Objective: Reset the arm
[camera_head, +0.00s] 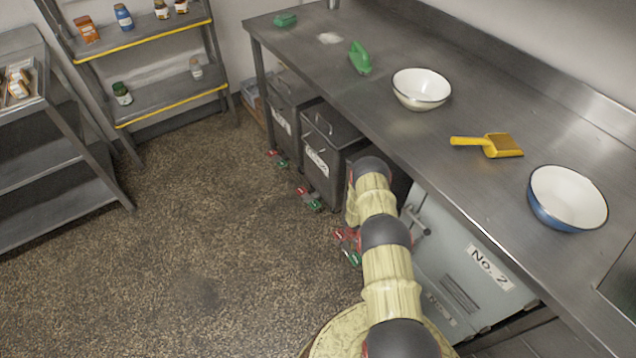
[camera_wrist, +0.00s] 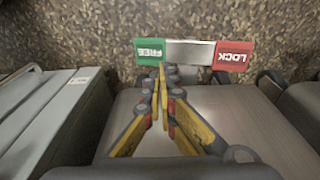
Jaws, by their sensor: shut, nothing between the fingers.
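My arm (camera_head: 388,262) reaches up from my base at the bottom of the head view, along the front of the steel counter. Its far end is beside the counter's front edge, and my gripper is hidden there. In the wrist view my gripper (camera_wrist: 162,75) points away from the camera with its fingertips together. It is shut and empty. Beyond the fingertips is a caster pedal with a green FREE end (camera_wrist: 150,52) and a red LOCK end (camera_wrist: 232,56). I cannot tell whether the fingertips touch it.
The steel counter (camera_head: 330,65) holds a cream bowl (camera_head: 421,90), a yellow scoop (camera_head: 489,146), a blue bowl (camera_head: 567,199) and a green brush (camera_head: 359,59). Lidded grey bins (camera_head: 327,150) and a No. 2 cabinet (camera_head: 462,262) stand below. Shelves (camera_head: 160,95) stand left. The floor (camera_head: 200,230) is open.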

